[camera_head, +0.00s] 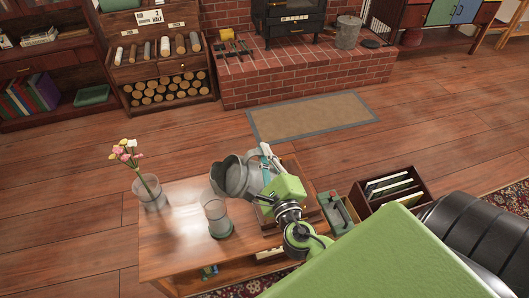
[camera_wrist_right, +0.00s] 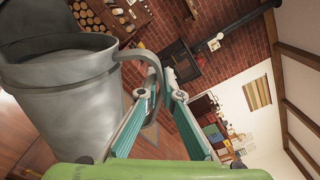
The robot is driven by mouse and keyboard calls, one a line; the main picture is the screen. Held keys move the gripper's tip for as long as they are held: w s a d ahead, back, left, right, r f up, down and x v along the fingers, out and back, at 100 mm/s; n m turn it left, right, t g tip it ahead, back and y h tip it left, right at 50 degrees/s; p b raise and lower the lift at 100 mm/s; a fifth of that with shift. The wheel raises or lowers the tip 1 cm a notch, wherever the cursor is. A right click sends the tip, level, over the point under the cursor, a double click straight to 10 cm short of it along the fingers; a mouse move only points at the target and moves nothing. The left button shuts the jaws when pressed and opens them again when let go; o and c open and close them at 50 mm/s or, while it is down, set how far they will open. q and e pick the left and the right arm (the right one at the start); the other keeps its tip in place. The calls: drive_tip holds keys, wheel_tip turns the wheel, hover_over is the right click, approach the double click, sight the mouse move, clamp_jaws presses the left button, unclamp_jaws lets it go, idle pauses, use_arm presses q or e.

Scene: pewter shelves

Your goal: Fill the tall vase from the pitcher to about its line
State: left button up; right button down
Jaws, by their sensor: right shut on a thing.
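The grey metal pitcher (camera_head: 236,180) is held above the low wooden table, its mouth toward the left and seemingly tilted. My right gripper (camera_head: 266,163) is shut on its handle; the wrist view shows the pitcher (camera_wrist_right: 70,105) at left and the handle (camera_wrist_right: 153,70) at the fingers (camera_wrist_right: 163,95). A clear cylindrical vase (camera_head: 217,220), apparently the tall vase, stands upright on the table, below and slightly left of the pitcher. Its line and water level cannot be made out, and no stream is clear. My left gripper is not in view.
A wider glass vase (camera_head: 151,195) with several flowers stands on the table's left side. The wooden table (camera_head: 180,240) is bare between the vases. A green box (camera_head: 338,212) and a dark crate (camera_head: 375,196) are right of the table. A rug (camera_head: 310,117) lies beyond.

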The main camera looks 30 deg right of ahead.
sight(257, 149)
drive_tip(key=shift+w+a+r+n+p, duration=0.2)
drive_tip(key=shift+a+r+n+p, duration=0.4)
drive_tip(key=shift+p, duration=0.65)
drive_tip(key=shift+w+a+r+n+p, duration=0.15)
drive_tip(key=shift+a+r+n+p, duration=0.15)
drive_tip(key=shift+r+p, duration=0.7)
idle(5.8)
